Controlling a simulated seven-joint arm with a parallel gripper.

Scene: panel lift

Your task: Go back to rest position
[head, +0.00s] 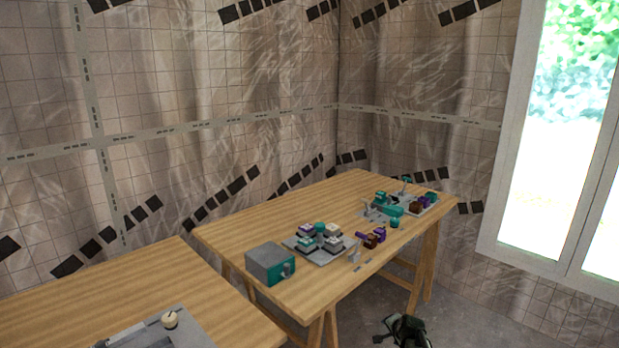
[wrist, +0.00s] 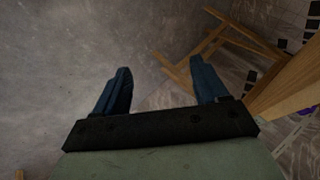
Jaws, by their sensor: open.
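My gripper (wrist: 164,82) shows in the wrist view with its two dark blue fingers spread wide apart. It is open, and nothing is between the fingers. In the head view, my gripper (head: 405,333) appears as a dark shape at the bottom edge, low in front of the right table. The rest of the arm is out of the picture.
A wooden table (head: 230,235) on trestles bears a grey box (head: 268,262), a tray with several coloured pieces (head: 320,255) and more small parts. Another table (head: 60,315) stands at left. In the wrist view, a wooden trestle (wrist: 185,75) is close at right.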

